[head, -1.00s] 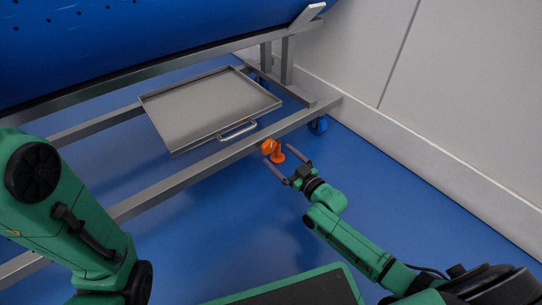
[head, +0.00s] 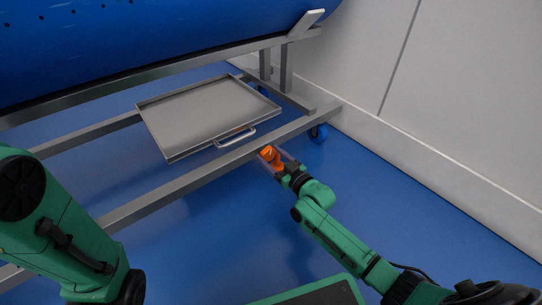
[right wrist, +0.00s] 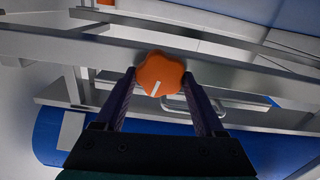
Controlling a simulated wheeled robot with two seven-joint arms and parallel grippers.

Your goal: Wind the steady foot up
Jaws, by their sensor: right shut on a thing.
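The steady foot's orange knob (head: 267,153) sits at the front lower rail of the steel carrier frame (head: 190,181), toward its right end. In the right wrist view the knob (right wrist: 160,74) is a lobed orange handle with a white mark pointing down and slightly left. My right gripper (head: 277,161) is at the knob, its two fingers on either side. In the right wrist view the fingers (right wrist: 160,88) are closed on the knob's sides. The part of the foot below the knob is mostly hidden by the gripper. My left gripper is out of view; only my left arm shows.
A grey tray (head: 208,112) with a front handle (head: 234,138) lies on the frame's lower rails, close behind the knob. A blue castor (head: 318,133) stands right of it. The large blue tub (head: 150,40) hangs above. A pale wall (head: 440,130) bounds the right. The blue floor in front is clear.

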